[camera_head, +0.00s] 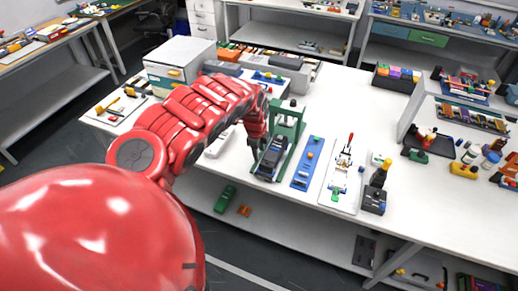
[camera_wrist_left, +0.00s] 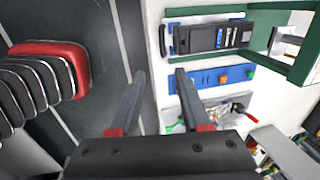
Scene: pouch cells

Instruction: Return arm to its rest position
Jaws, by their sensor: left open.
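My red left arm reaches in from the left in the head view, over the front edge of the white table (camera_head: 330,100). Its gripper (camera_head: 257,146) is beside the green frame (camera_head: 289,125), its fingers small and partly hidden there. In the left wrist view the gripper (camera_wrist_left: 159,76) shows two dark fingers spread apart with nothing between them. A dark device (camera_head: 270,155) lies in the green frame; it also shows in the left wrist view (camera_wrist_left: 212,38), beyond the fingertips. My right gripper is not in view.
A blue strip (camera_head: 308,162) and a white board with tools (camera_head: 343,180) lie right of the frame. A white drawer box (camera_head: 180,62) stands at the back left. A small dark box (camera_head: 374,201) sits near the front edge. Grey floor shows below the table.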

